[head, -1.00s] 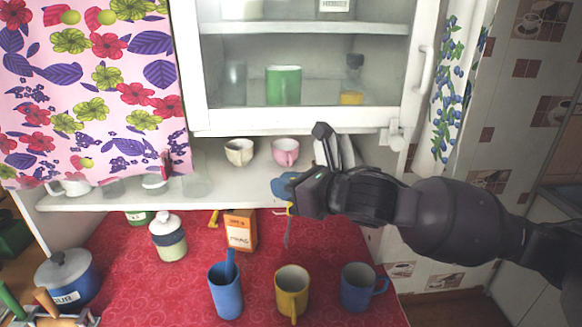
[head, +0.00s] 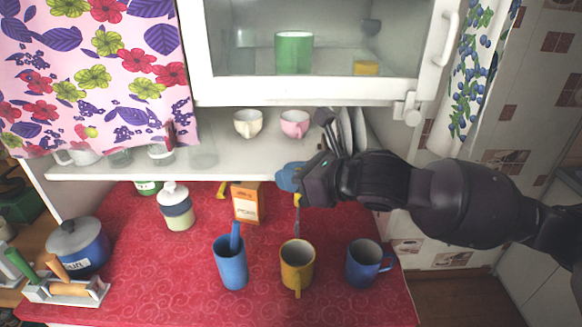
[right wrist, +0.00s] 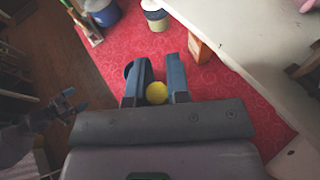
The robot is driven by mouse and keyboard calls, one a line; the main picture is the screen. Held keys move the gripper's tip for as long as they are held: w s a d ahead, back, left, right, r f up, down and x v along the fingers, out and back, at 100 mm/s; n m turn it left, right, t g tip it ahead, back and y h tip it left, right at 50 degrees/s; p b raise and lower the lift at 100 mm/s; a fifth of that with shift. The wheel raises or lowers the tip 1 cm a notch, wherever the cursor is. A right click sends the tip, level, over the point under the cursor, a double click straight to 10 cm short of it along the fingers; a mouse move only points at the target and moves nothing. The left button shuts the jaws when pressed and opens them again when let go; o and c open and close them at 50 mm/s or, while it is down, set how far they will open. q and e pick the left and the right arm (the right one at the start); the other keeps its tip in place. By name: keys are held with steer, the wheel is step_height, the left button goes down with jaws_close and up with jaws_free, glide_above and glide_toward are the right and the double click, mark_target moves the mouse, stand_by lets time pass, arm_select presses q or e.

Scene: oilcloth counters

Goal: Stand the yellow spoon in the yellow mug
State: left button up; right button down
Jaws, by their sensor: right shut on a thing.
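The yellow mug (head: 298,273) stands upright on the red oilcloth, between a blue cup and a blue mug. My right gripper (head: 291,182) is shut on the yellow spoon (head: 297,201). The spoon hangs nearly upright, its grey lower part pointing down towards the back of the mug's rim. I cannot tell whether its tip is above the mouth or behind the rim. In the right wrist view a round yellow end (right wrist: 157,93), seemingly the spoon's handle, shows between the two blue fingers. My left gripper (right wrist: 74,101) shows small at the left there, its fingertips apart and empty.
The blue cup (head: 231,265) holds a blue utensil; the blue mug (head: 366,264) stands right. A white shelf (head: 225,163) with cups and plates is close behind my gripper. Front oilcloth is clear.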

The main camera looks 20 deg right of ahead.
arm_select(q)
steer(key=shift+w+d+f+t+b, duration=0.15)
steer(key=shift+w+f+b, duration=0.35)
steer(key=shift+b, duration=0.55)
steer(key=shift+w+d+f+t+b, duration=0.15)
steer(key=shift+w+f+b, duration=0.35)
steer(key=shift+b, duration=0.55)
arm_select(e)
step_height(320, 180, down, 10)
steer(key=shift+f, duration=0.15)
arm_select(q)
steer(key=shift+a, duration=0.1)
arm_select(e)
steer(key=c, duration=1)
jaws_free()
arm_select(q)
steer(key=shift+s, duration=0.15)
arm_select(e)
steer(key=shift+d, duration=0.1)
arm_select(q)
steer(key=shift+f+b, duration=0.45)
arm_select(e)
steer(key=shift+v, duration=5.35)
